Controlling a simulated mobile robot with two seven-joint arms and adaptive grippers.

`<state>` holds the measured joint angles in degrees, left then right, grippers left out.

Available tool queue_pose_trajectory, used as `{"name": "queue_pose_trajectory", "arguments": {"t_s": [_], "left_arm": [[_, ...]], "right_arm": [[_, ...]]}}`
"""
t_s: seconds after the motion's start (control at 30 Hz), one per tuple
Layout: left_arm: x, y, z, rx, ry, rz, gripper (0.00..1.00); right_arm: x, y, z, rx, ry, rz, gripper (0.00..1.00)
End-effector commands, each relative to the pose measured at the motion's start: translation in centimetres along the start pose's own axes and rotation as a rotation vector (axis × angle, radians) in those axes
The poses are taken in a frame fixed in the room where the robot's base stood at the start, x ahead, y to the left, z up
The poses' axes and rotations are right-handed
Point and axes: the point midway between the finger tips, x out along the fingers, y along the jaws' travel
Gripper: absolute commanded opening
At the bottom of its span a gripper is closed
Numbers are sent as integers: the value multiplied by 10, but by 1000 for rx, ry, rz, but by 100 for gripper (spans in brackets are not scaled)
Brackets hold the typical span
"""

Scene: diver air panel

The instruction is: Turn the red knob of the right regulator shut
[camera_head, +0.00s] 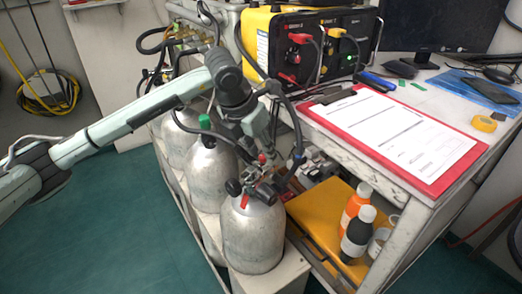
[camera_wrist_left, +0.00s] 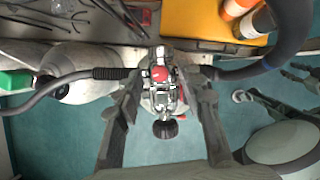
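The front silver cylinder (camera_head: 252,238) carries a regulator with dark hoses at its top. A small red knob (camera_head: 262,158) sits on the regulator. In the left wrist view the red knob (camera_wrist_left: 160,74) lies between the two fingers, with metal fittings around it and a black knob (camera_wrist_left: 165,129) below. My left gripper (camera_head: 268,150) reaches down over the regulator from above. In the wrist view my left gripper (camera_wrist_left: 161,86) is open, with a gap on both sides of the red knob. My right gripper is in neither view.
More cylinders (camera_head: 183,138) stand behind, one with a green cap (camera_head: 204,121). A bench with a red clipboard (camera_head: 440,176) and a yellow air panel (camera_head: 258,34) is at the right. Hoses pass close to the gripper. Bottles (camera_head: 357,232) stand on the lower shelf.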

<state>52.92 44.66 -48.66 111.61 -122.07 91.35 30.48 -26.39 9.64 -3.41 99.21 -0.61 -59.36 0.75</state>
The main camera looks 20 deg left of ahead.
Motion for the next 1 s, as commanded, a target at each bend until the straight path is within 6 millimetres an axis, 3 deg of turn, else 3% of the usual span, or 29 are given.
{"name": "queue_pose_trajectory", "arguments": {"t_s": [0.37, 0.67, 1.0], "left_arm": [[8, 0, 0, 0, 0, 0, 38], [8, 0, 0, 0, 0, 0, 1], [8, 1, 0, 16, -1, -6, 0]], "right_arm": [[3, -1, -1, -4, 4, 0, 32], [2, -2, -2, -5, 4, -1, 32], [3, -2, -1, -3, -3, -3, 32]]}}
